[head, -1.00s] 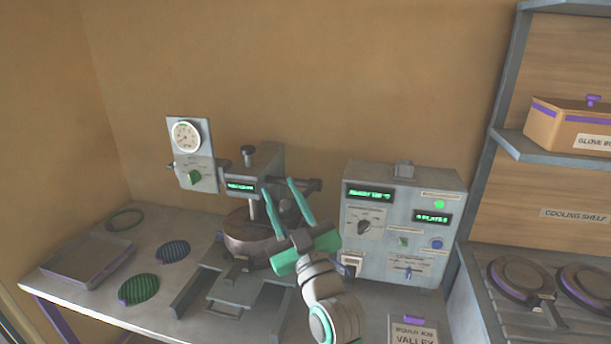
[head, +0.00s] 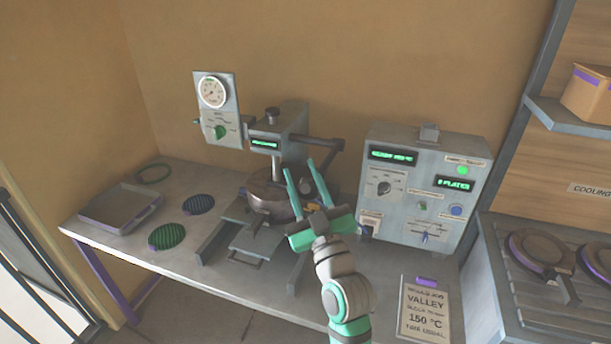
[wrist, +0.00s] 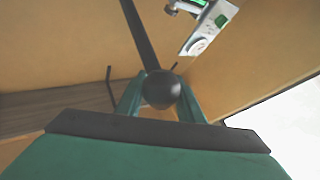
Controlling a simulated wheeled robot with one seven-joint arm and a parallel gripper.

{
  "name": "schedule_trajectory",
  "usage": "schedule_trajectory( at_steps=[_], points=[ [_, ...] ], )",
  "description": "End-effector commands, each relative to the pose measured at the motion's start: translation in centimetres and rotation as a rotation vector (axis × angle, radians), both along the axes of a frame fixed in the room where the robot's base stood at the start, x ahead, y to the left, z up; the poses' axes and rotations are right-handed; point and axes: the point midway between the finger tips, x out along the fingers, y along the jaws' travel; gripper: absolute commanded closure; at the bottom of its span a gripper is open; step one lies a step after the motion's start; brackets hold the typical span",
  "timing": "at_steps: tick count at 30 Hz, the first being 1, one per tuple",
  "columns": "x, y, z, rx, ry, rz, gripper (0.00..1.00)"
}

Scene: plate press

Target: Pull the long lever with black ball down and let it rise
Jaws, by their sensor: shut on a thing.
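The long lever (wrist: 139,35) is a dark bar ending in a black ball (wrist: 161,89). In the wrist view the ball sits between my two green fingers, with the bar running up and away from it. In the head view my gripper (head: 300,168) is shut on the ball, which shows between the fingers (head: 306,186) at the right front of the press (head: 292,122). The lever's upper end is at the dark crossbar (head: 318,140); my fingers partly hide the lower part. A round dark plate unit (head: 258,200) sits under the press head.
A control box (head: 405,205) with lit displays stands close to the right of my gripper. A dial gauge (head: 213,92) is on the press's left. Two ribbed green and blue discs, a ring and a tray (head: 98,222) lie on the left bench. A sign (head: 425,310) is at front right.

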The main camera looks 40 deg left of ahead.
Motion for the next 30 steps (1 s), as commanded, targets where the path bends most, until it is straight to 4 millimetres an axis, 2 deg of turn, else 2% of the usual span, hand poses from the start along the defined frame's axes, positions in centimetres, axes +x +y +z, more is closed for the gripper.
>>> schedule_trajectory(
  at_steps=[1,3,14,19,30],
  points=[
    [-0.8,0.5,0.4,0.004,-0.007,0.017,0.61],
    [-0.8,0.6,0.3,0.003,-0.006,0.017,0.49],
    [0.2,-1.0,0.0,0.001,-0.003,-0.012,0.49],
    [-0.9,-2.1,-0.9,0.002,0.000,-0.006,0.49],
    [-4.1,-6.1,-3.3,0.004,-0.001,0.007,0.49]
  ],
)
